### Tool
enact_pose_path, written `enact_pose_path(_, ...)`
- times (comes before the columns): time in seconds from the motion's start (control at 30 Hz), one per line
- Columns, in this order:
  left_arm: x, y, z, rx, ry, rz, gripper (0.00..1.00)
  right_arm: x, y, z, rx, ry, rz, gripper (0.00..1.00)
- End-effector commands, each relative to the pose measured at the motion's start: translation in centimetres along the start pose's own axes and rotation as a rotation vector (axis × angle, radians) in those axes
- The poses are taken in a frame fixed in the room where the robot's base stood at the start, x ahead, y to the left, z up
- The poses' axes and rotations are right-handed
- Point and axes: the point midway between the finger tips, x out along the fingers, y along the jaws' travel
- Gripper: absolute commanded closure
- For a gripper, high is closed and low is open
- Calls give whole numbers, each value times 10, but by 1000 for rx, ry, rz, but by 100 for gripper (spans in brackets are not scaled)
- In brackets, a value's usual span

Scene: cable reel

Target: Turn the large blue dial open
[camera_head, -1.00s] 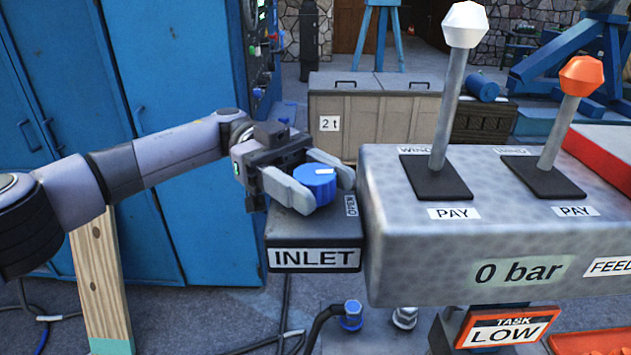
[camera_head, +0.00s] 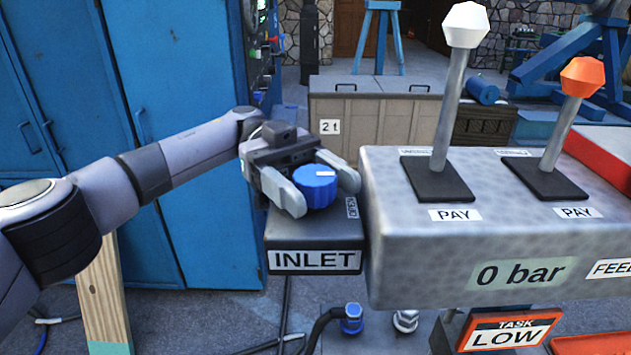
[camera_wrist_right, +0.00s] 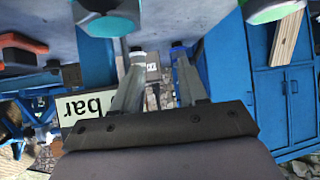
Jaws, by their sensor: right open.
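The large blue dial (camera_head: 317,190) with a white mark on top sits on the grey INLET box (camera_head: 312,260) in the head view. My left gripper (camera_head: 326,196) has one finger on each side of the dial and appears closed against it, though the contact edges are partly hidden. The white mark points to the right and slightly down. A small label lies at the box's right edge, too small to read surely. My right gripper (camera_wrist_right: 158,85) shows in the right wrist view, with its two fingers apart and nothing seen between them.
The grey control box (camera_head: 420,245), reading 0 bar, stands right of the dial, with a white-topped lever (camera_head: 450,95) and an orange-topped lever (camera_head: 570,115). A blue cabinet (camera_head: 200,230) stands behind my left arm. A smaller blue knob (camera_head: 351,318) is below.

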Motion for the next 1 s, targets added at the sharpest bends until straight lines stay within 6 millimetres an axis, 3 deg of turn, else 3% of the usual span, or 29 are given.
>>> enact_pose_path(0.63,-1,0,0,1,-1,-15,24,0,0,0,0,0,0,57)
enact_pose_path(1.0,-1,1,-1,0,-1,-160,24,-3,0,-4,0,0,0,57)
